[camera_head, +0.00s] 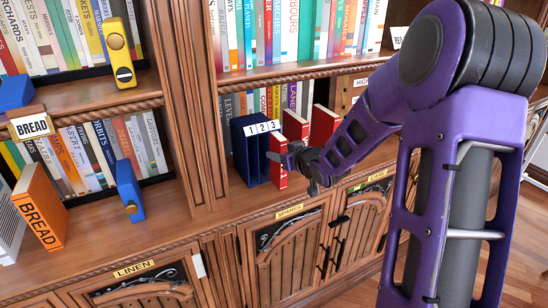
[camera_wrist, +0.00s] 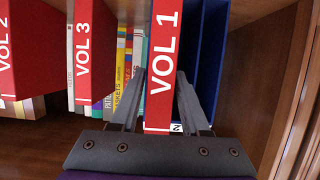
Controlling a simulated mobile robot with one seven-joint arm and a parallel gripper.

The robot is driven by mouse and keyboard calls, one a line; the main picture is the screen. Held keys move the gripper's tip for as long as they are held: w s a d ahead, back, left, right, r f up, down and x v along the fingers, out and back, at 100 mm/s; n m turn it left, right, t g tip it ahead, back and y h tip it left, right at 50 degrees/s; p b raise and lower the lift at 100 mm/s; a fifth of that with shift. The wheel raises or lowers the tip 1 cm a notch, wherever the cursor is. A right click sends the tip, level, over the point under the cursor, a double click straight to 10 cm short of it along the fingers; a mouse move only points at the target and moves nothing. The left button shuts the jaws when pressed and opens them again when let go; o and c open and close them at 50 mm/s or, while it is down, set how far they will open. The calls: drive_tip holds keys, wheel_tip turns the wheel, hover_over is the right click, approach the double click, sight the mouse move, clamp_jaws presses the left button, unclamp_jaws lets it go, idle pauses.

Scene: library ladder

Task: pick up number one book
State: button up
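The number one book is red, with "VOL 1" in white on its spine. In the wrist view the VOL 1 book (camera_wrist: 163,55) stands out in front of the blue holder. In the head view this red book (camera_head: 278,168) is upright at the right side of the blue holder (camera_head: 241,160), which carries the labels 1, 2, 3. My gripper (camera_wrist: 160,78) has one finger on each side of the book's spine, both seemingly against it. In the head view my gripper (camera_head: 288,158) is at the spine, and its fingertips are partly hidden. Whether the book touches the shelf is unclear.
Red VOL 3 (camera_wrist: 90,45) and VOL 2 (camera_wrist: 22,48) stand beside it in the wrist view. An orange BREAD book (camera_head: 40,208) is at the left. A wooden post (camera_head: 172,100) borders the compartment on the left. Free counter lies in front of the holder.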

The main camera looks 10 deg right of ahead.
clamp_jaws()
drive_tip(key=shift+a+r, duration=0.1)
idle(0.6)
